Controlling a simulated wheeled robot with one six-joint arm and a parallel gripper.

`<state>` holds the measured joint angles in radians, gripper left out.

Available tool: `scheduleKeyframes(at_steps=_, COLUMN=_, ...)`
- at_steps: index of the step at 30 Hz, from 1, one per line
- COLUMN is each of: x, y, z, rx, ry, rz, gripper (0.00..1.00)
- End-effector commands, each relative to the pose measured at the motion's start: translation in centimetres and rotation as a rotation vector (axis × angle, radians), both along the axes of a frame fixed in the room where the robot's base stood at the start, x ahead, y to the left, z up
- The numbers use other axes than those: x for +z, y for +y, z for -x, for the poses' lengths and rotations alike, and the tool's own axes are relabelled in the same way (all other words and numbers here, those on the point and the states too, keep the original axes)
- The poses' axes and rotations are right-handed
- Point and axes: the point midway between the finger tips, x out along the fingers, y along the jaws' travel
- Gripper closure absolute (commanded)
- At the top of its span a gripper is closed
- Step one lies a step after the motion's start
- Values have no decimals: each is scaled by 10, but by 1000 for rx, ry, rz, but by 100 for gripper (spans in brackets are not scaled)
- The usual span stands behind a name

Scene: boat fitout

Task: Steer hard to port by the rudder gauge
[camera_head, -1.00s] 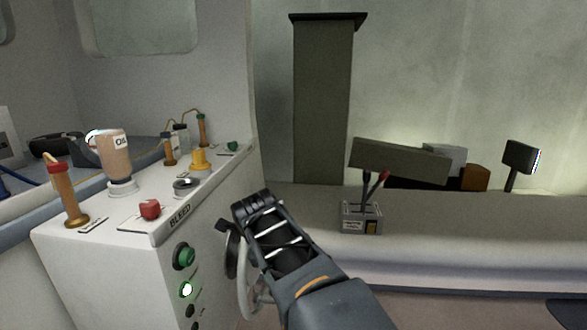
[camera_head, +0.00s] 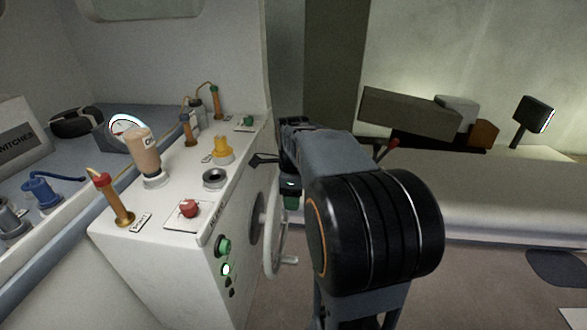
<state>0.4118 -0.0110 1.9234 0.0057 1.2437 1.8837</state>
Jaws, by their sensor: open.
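A pale steering wheel (camera_head: 272,238) stands on the right side face of the white console, seen nearly edge-on, with a small handle low on its rim. My gripper (camera_head: 266,161) is open, above the wheel near the console's top right edge. It looks apart from the wheel, and my arm hides part of it. A round white dial gauge (camera_head: 122,122) with a red mark stands behind the brown bottle. The bottle partly covers it, and its reading is too small to tell.
The console top (camera_head: 172,178) carries a brown bottle (camera_head: 142,153), a red button (camera_head: 190,208), a yellow knob (camera_head: 221,150) and several upright brass-coloured posts. Green buttons (camera_head: 223,246) are on its side.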

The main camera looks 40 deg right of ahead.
Motion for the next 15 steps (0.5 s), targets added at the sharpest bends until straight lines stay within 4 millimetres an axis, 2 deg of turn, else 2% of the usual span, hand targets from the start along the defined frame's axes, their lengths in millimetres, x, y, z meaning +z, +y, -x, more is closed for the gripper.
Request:
scheduleKeyframes(at_steps=6, x=31, y=-7, z=1, rx=-17, ry=-4, rz=3, gripper=48)
scheduleKeyframes(at_steps=15, x=48, y=-6, z=1, rx=-14, ry=-2, rz=2, gripper=48)
